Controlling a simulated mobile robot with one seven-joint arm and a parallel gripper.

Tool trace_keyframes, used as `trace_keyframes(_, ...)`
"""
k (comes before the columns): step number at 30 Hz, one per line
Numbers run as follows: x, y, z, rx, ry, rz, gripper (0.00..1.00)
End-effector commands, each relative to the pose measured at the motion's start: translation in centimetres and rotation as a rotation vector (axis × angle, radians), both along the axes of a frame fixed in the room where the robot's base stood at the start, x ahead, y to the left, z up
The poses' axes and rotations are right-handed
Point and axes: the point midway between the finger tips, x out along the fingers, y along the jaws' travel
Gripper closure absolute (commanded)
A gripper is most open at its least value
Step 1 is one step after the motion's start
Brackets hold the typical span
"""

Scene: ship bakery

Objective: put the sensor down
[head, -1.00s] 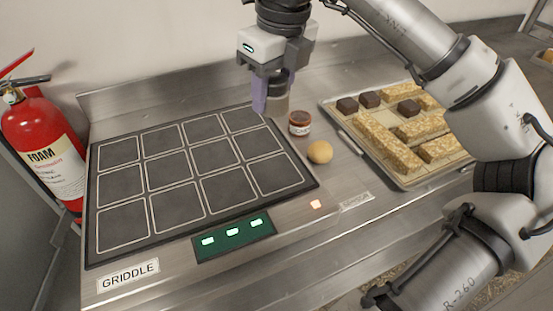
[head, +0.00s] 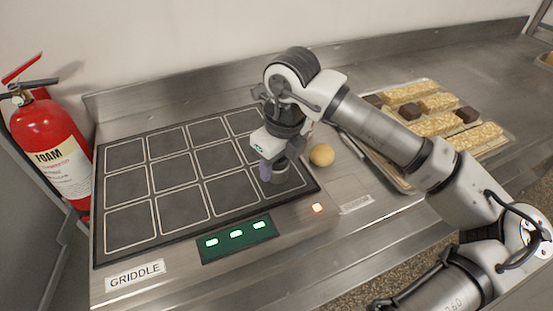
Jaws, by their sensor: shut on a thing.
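My gripper (head: 273,173) is low over the right-hand column of the dark griddle (head: 174,225). It is shut on a small grey cylinder, the sensor (head: 282,173), which is partly hidden by the fingers. I cannot tell whether the sensor touches the griddle surface. A small label (head: 356,204) lies on the steel counter right of the griddle; its lettering is too small to read surely.
A round tan ball (head: 322,155) lies just right of the griddle, close to my arm. A tray (head: 398,182) of bars and dark cubes stands further right, partly under my arm. A red fire extinguisher (head: 52,145) is at left. The counter's front strip is clear.

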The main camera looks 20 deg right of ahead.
Motion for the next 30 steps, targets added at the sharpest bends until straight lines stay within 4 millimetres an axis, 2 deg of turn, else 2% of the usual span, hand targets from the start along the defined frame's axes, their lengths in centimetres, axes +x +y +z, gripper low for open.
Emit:
trace_keyframes(9, 0.0, 0.0, -0.4, -0.002, -0.001, 0.0, 0.91)
trace_keyframes(10, 0.0, 0.0, -0.3, -0.001, 0.0, 0.0, 0.56)
trace_keyframes(15, 0.0, 0.0, -0.2, -0.001, 0.0, 0.0, 0.36)
trace_keyframes(25, 0.0, 0.0, 0.0, 0.0, 0.001, 0.0, 0.36)
trace_keyframes(28, 0.0, -0.1, 0.6, -0.003, -0.002, -0.002, 0.36)
trace_keyframes(30, -0.2, -0.2, 1.8, -0.005, -0.002, -0.002, 0.36)
